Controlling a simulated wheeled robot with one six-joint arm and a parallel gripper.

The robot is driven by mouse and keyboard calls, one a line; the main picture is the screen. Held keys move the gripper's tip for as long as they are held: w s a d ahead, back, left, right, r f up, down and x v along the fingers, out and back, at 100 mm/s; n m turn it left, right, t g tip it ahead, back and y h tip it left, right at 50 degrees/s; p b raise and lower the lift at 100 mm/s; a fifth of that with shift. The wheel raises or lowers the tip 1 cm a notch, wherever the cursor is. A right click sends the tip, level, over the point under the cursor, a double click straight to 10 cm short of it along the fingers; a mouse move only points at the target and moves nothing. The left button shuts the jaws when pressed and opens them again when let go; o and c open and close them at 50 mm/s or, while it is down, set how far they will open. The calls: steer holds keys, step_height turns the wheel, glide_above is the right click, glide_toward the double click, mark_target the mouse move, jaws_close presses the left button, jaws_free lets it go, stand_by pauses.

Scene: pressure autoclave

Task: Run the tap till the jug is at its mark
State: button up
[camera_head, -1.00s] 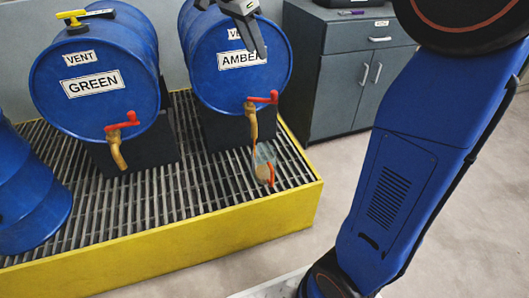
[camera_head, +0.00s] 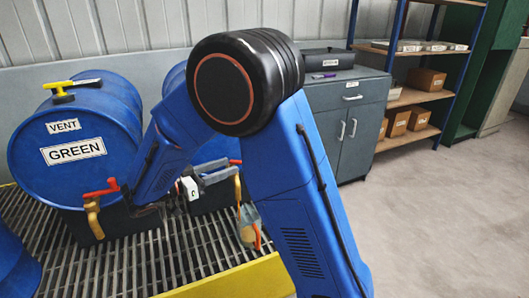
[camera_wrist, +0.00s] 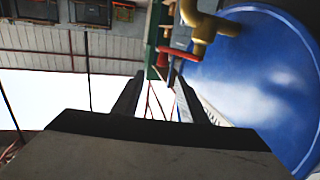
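The clear jug (camera_head: 247,216) stands on the grating under the brass tap (camera_head: 238,187) of the right-hand blue drum (camera_head: 214,150). It has amber colour low inside and an orange-red strip on its right side. Its mark and exact level are too small to read. The tap's red lever (camera_head: 235,162) shows just past my gripper (camera_head: 230,172). In the wrist view my gripper (camera_wrist: 158,77) is open, with the red lever (camera_wrist: 178,54) just beyond its fingertips, towards the right finger. The brass tap (camera_wrist: 200,28) is above it. I cannot tell whether liquid runs.
The GREEN drum (camera_head: 72,150), with its own red-levered tap (camera_head: 100,190), stands left of my arm. Both drums rest over a grating with a yellow edge (camera_head: 235,280). A grey cabinet (camera_head: 350,120) and shelves (camera_head: 415,95) stand behind. The floor at right is clear.

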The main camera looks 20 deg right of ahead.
steer(key=x, duration=1.6)
steer(key=shift+w+d+t, duration=0.3)
steer(key=shift+w+d, duration=0.05)
steer(key=shift+r, duration=0.1)
jaws_close()
steer(key=shift+w, duration=0.1)
